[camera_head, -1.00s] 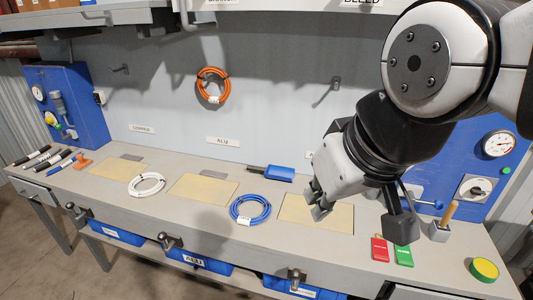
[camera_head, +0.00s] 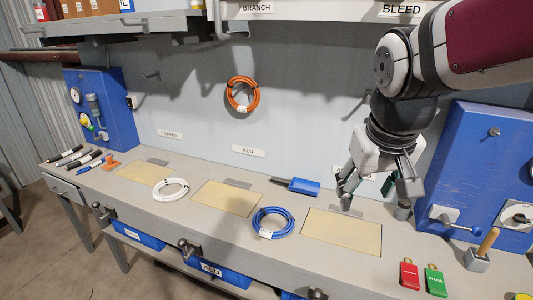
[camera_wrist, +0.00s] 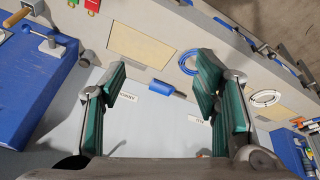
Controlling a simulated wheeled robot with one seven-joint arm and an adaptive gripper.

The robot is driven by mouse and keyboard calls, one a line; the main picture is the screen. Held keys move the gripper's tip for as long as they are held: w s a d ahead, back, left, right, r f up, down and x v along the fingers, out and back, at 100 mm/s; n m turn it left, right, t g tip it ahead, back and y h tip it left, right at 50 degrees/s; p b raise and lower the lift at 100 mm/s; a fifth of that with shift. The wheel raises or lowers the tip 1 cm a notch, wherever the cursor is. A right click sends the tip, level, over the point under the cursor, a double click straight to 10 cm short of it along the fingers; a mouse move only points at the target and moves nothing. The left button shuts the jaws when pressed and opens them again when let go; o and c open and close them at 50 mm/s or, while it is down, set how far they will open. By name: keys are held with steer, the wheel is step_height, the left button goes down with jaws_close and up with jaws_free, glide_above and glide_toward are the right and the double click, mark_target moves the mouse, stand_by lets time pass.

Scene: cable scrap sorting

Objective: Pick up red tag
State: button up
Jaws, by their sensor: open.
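The red tag (camera_head: 410,275) lies flat on the bench at the lower right in the head view, with a brass-coloured ring at its top. A green tag (camera_head: 435,281) lies just to its right. In the wrist view the red tag (camera_wrist: 93,5) shows at the top edge, partly cut off. My gripper (camera_head: 365,200) hangs over the back of the bench, above and left of the red tag and well apart from it. Its green-padded fingers (camera_wrist: 160,90) are spread, with nothing between them in the wrist view.
A wooden-handled tool in a grey block (camera_head: 480,255) stands right of the tags. A blue panel (camera_head: 480,165) rises behind them. The beige pad (camera_head: 340,232) is bare.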

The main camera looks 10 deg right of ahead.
steer(key=w+d+f+m+g, duration=0.1)
steer(key=w+d+f, duration=0.3)
steer(key=d, duration=0.2)
steer(key=m+g+y+b, duration=0.2)
steer(key=m+g+b, duration=0.1)
steer(key=m+b, duration=0.1)
glide_above(410, 275)
step_height(410, 275, down, 26)
steer(key=f, duration=0.7)
steer(key=shift+s+a+f, duration=0.1)
steer(key=shift+s+f, duration=0.15)
steer(key=shift+s, duration=0.15)
steer(key=shift+w+f, duration=0.15)
steer(key=shift+f, duration=1.3)
steer(key=shift+w+f, duration=0.15)
steer(key=shift+f, duration=1.3)
steer(key=c, duration=0.6)
